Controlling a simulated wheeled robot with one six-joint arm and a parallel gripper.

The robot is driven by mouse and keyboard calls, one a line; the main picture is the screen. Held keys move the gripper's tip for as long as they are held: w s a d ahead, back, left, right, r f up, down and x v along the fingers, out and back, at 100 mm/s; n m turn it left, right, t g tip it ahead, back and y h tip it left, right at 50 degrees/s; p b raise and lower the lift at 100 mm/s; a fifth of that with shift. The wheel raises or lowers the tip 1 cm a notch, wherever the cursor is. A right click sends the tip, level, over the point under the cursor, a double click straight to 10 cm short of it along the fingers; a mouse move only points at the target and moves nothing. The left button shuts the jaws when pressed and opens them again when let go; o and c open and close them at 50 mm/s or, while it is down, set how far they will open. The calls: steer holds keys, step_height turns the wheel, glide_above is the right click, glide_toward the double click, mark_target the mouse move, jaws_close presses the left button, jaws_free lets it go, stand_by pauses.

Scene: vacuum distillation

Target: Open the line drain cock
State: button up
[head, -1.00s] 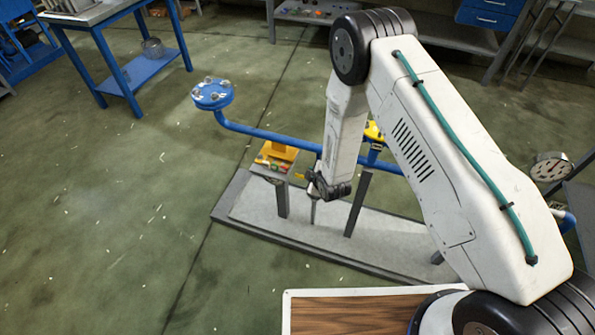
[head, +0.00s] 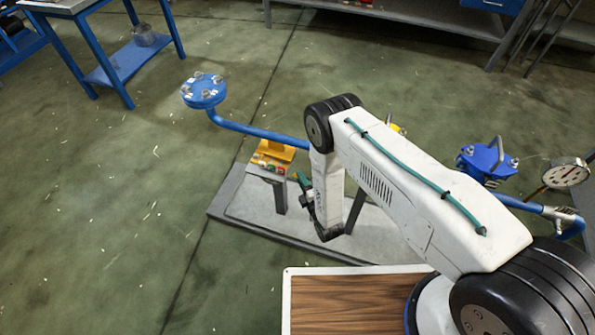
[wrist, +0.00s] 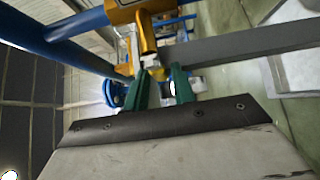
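My gripper (wrist: 162,85) shows two green fingers standing apart, with a gap between them and nothing clearly held. Just beyond the fingertips in the wrist view is an orange-yellow fitting (wrist: 125,12) on a blue pipe (wrist: 80,22), with an orange and silver part hanging toward the fingers. It may be the drain cock; I cannot tell whether it touches a finger. In the head view my gripper (head: 305,192) is low over the grey base plate, left of my forearm, partly seen. My arm hides the middle of the blue pipe (head: 250,131) there.
A grey base plate (head: 262,222) with upright posts carries the line. A yellow block (head: 272,152) stands near the left post. A blue flange (head: 203,90) ends the pipe at left. A blue valve (head: 487,158) and round gauge (head: 567,173) are at right.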

steer(key=shift+x, duration=2.15)
steer(key=shift+a, duration=0.1)
jaws_close()
